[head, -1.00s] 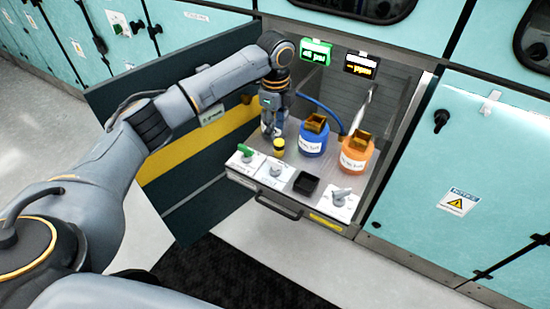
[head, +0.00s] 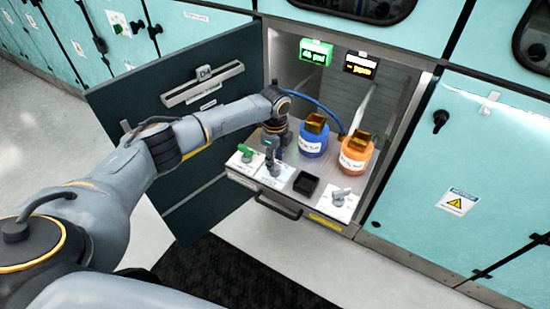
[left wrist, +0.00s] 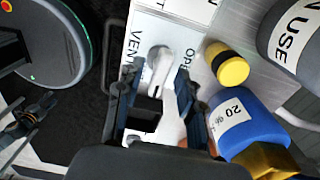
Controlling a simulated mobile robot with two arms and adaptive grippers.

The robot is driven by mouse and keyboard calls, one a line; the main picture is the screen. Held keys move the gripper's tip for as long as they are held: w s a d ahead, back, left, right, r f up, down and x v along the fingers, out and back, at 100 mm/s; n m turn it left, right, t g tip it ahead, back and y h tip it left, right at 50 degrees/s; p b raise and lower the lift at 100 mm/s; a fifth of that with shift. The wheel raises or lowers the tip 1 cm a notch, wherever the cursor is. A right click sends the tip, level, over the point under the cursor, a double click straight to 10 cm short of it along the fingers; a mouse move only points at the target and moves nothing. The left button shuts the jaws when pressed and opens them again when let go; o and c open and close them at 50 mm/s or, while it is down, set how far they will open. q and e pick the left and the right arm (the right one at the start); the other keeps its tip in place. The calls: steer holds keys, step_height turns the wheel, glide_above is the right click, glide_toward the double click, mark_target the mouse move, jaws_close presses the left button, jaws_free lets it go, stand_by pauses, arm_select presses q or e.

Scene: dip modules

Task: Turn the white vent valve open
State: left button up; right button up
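The white vent valve (left wrist: 158,62) shows in the left wrist view as a pale handle on a white plate (left wrist: 136,42) with partly visible lettering, "VEN" on one side and "OP" on the other. My left gripper (left wrist: 160,72) is open, with one finger on each side of the handle. I cannot tell whether either finger touches it. In the head view my left gripper (head: 272,166) points down over the middle plate of the shelf front and hides the handle there.
A green-handled valve (head: 245,152) is left of the gripper. A black square cup (head: 306,183) and a grey-handled valve (head: 340,195) are right. Blue (head: 313,143) and orange (head: 354,158) bottles stand behind. A yellow-and-black vial (left wrist: 228,63) is close to the right finger.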

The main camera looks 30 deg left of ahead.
arm_select(q)
steer(key=shift+c, duration=0.4)
jaws_close()
steer(key=shift+r+n+p, duration=0.15)
steer(key=shift+n+p, duration=0.85)
steer(key=shift+p, duration=0.15)
steer(key=n+p, duration=0.3)
steer(key=n, duration=0.1)
steer(key=n+p, duration=0.4)
steer(key=n, duration=0.2)
steer(key=shift+n, duration=0.4)
steer(key=n+p, duration=0.1)
steer(key=n, duration=0.3)
steer(key=shift+n+p, duration=0.35)
steer(key=shift+n, duration=0.35)
